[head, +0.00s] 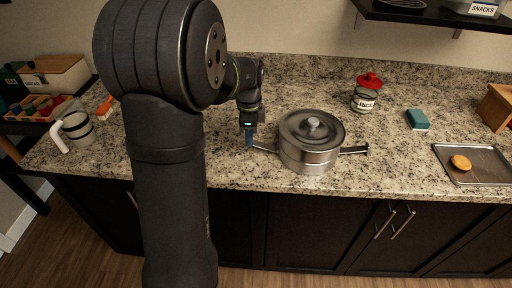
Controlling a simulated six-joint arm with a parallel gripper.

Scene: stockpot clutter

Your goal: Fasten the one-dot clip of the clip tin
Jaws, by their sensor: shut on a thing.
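The clip tin looks to be the round silver metal pot (309,155) with a grey knobbed lid (312,127) on it, standing on the counter. An arm-like clip (355,150) with a dark end sticks out from its right side. Another clip (264,147) sticks out from its left side, nearly level. My gripper (249,144) points down at the outer end of the left clip and is shut on it; its fingertips look blue. The gripper hides that clip's end. Dots are too small to make out on either clip.
A red-lidded jar (364,97) stands behind the tin to the right. A blue-green sponge (417,119) and a tray (485,172) with a round orange-brown item (461,162) lie farther right. Counter in front of the tin is clear.

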